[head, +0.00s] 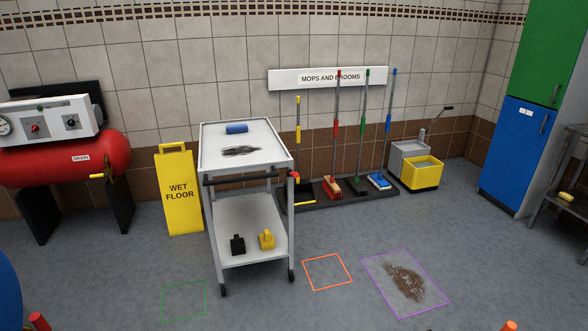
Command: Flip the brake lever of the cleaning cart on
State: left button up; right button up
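The cleaning cart (246,200) is a light grey two-shelf trolley on the floor a little left of centre. A dark push bar (250,179) runs along its near side below the top shelf. At the bar's right end is a small part with a red tip (295,175), which looks like the brake lever; it is too small to tell its exact position. A black and a yellow object sit on the lower shelf. Neither of my grippers can be made out in the head view.
A yellow wet floor sign (179,191) stands close left of the cart. A mop and broom rack (330,196) and a yellow bucket (422,173) are behind right. Floor outlines and a brown stain (405,282) lie in front. Orange-red ends poke in at the bottom corners. Floor before the cart is clear.

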aim_at(292, 174)
jog(key=i+j+u, duration=0.1)
jog(key=i+j, duration=0.15)
jog(key=i, duration=0.25)
jog(key=i+j, duration=0.25)
jog(key=i, duration=0.3)
jog(key=i+j+u, duration=0.15)
jog(key=i, duration=0.35)
jog(key=i+j+u, duration=0.1)
jog(key=i+j, duration=0.15)
jog(key=i, duration=0.3)
